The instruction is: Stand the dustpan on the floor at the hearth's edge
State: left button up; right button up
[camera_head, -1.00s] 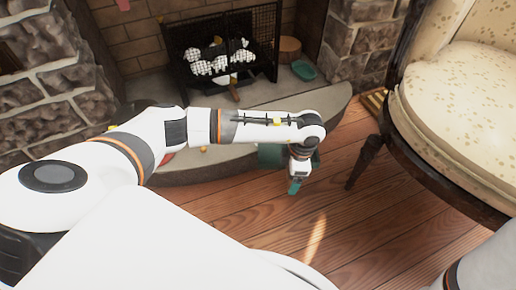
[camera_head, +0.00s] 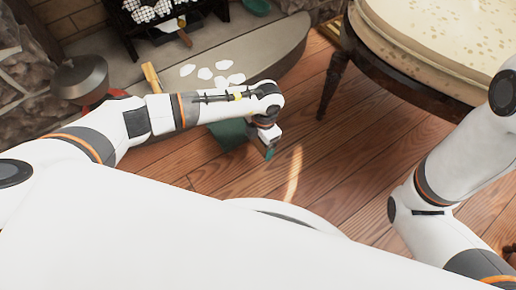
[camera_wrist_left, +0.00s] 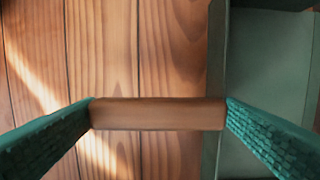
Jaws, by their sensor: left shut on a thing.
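The dustpan (camera_head: 228,135) is teal green and shows beyond my left wrist, partly hidden by my arm. It is over the wooden floor in front of the curved hearth (camera_head: 262,62). In the left wrist view the dustpan's pan (camera_wrist_left: 265,70) fills the right side. A wooden bar (camera_wrist_left: 158,113), seemingly its handle, spans between my two teal fingertips. My left gripper (camera_head: 268,152) is shut on it, low over the floor. Whether the dustpan touches the floor or the hearth's edge, I cannot tell. My right arm shows, but its gripper does not.
Several white lumps (camera_head: 212,73) lie on the hearth, near an upright wooden piece (camera_head: 152,78). A grey domed vessel (camera_head: 80,76) stands at left. A cushioned chair (camera_head: 435,40) with dark legs stands at right. The plank floor (camera_head: 340,165) is bare between the chair and me.

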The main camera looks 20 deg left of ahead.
pick_arm(q)
jog(key=shift+f+b, duration=1.15)
jog(key=shift+f, duration=0.55)
jog(key=shift+f, duration=0.15)
jog(key=o, duration=1.3)
jog(key=shift+c, duration=0.2)
notch_tip(320, 180, up, 12)
jog(key=w+p, duration=0.1)
jog(key=p, duration=0.8)
jog(key=shift+d, duration=0.45)
